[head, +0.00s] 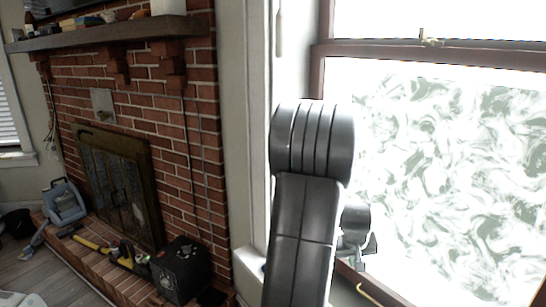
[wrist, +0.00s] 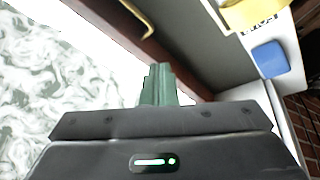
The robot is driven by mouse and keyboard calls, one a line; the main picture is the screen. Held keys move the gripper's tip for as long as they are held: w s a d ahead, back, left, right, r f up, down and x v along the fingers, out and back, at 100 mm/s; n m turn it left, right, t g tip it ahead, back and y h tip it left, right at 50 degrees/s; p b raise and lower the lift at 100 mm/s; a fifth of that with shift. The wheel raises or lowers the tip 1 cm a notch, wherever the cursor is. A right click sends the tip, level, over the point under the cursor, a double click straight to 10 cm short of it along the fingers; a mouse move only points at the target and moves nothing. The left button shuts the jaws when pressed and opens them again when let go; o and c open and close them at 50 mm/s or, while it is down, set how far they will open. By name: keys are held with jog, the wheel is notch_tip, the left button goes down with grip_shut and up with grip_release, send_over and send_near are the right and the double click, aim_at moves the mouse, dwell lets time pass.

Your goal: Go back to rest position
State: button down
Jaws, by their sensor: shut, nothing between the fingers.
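My gripper (wrist: 160,85) shows in the wrist view as two greenish fingers close together, with nothing between them. It is beside the window, close to the brown window frame (wrist: 140,33); I cannot tell whether they touch. In the head view my dark arm stands upright in front of the window (head: 440,170). The fingers cannot be made out there.
A brick fireplace (head: 180,120) with a wooden mantel (head: 110,36) is at the left. A black box (head: 180,270) and tools lie on its hearth. In the wrist view, a yellow object (wrist: 255,14) and a blue one (wrist: 270,58) lie at the upper right.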

jog(key=x, duration=0.8)
jog(key=s+b+x, duration=0.1)
jog(key=x, duration=0.3)
jog(key=shift+w+d+f, duration=0.1)
jog(key=shift+d+f, duration=0.1)
jog(key=shift+d, duration=0.05)
jog(key=shift+d+f, duration=0.3)
jog(key=shift+f, duration=0.15)
